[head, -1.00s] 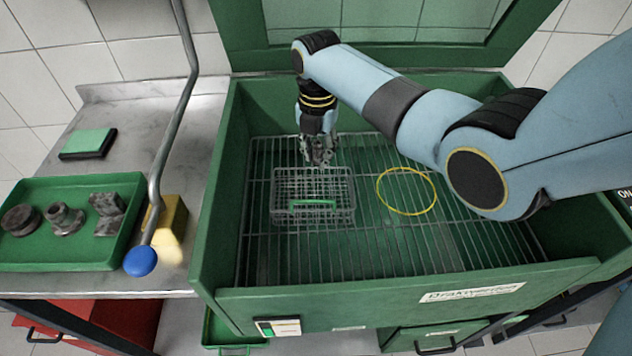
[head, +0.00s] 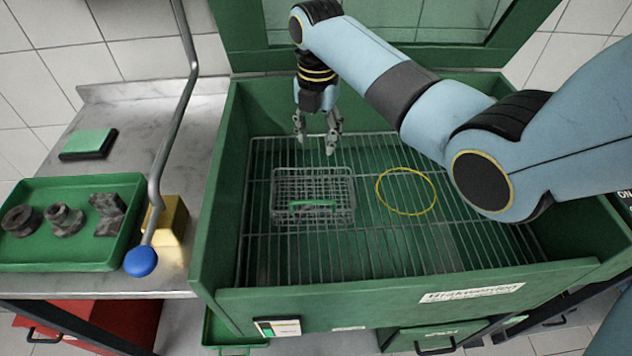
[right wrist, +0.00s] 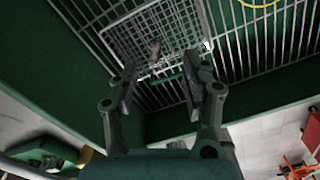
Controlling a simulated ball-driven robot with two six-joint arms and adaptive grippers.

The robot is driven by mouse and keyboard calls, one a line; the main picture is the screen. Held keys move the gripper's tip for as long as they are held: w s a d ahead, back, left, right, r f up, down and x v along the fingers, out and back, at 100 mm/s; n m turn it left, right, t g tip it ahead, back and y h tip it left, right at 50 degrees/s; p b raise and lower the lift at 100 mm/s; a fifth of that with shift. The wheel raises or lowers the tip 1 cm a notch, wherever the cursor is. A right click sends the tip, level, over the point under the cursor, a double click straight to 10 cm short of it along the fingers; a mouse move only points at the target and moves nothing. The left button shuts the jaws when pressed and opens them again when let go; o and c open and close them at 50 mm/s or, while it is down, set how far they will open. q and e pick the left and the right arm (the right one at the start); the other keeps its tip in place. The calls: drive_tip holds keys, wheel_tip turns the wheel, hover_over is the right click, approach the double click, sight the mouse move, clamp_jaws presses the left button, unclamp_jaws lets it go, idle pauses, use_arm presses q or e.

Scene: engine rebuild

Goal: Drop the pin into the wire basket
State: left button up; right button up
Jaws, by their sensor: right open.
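The wire basket (head: 345,213), a grey mesh box with a green handle, stands on the rack inside the green washer tub. It also shows in the right wrist view (right wrist: 181,23). A small grey elongated piece, which looks like the pin (right wrist: 155,49), lies inside the basket in the right wrist view; I cannot make it out in the head view. My right gripper (head: 316,146) is open and empty above the back edge of the basket, its fingers (right wrist: 160,72) spread apart. My left gripper is out of view.
A yellow ring (head: 380,201) lies on the rack (head: 400,243) right of the basket. The tub's green walls (head: 400,291) surround it. On the left, a green tray (head: 60,262) holds metal parts, and a bent lever with a blue knob (head: 140,261) stands before a yellow block (head: 174,222).

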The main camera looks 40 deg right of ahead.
wheel_tip(320, 180, up, 7)
drive_tip(key=shift+r, duration=0.15)
drive_tip(key=shift+s, duration=0.1)
idle(0.4)
